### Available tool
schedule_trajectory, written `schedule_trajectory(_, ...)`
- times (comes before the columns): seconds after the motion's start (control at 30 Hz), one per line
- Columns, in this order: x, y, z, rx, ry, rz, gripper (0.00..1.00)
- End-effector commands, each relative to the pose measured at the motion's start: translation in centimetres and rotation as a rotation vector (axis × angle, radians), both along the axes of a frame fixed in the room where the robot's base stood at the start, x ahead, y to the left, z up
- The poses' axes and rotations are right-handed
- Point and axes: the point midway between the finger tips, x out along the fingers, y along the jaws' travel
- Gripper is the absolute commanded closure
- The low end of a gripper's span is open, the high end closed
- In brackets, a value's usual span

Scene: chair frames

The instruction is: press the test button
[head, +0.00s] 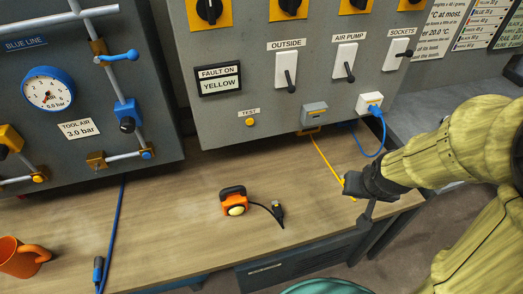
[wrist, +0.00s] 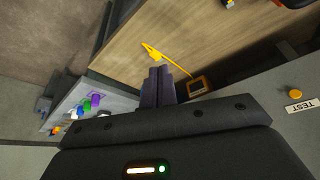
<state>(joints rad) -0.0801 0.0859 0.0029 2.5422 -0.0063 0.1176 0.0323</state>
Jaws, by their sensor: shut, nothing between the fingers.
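The test button (head: 250,122) is a small round yellow-orange button under the TEST label on the grey panel. It also shows in the wrist view (wrist: 295,93) at the right edge, beside its TEST label. My gripper (head: 346,186) is at the right in the head view, over the bench's front right part, below and right of the button and apart from it. In the wrist view its dark fingers (wrist: 158,72) are together, with nothing between them.
A fault display (head: 219,80) reads FAULT ON YELLOW. Switches (head: 285,70) line the panel. A blue plug (head: 373,107) and yellow cable hang below. An orange lamp (head: 233,200) with a black lead and an orange mug (head: 22,258) stand on the bench (head: 170,220).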

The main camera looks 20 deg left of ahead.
Motion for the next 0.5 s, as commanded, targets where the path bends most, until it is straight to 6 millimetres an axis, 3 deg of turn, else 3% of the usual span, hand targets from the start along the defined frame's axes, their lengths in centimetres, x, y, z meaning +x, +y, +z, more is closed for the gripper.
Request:
schedule_trajectory(0.03, 1.4, 1.3, -1.0, 0.006, -0.048, 0.028, 1.00)
schedule_trajectory(0.2, 6.4, 5.8, -2.5, 0.037, -0.259, 0.103, 1.00)
schedule_trajectory(0.5, 11.5, 15.2, -3.7, 0.131, -0.631, 0.241, 1.00)
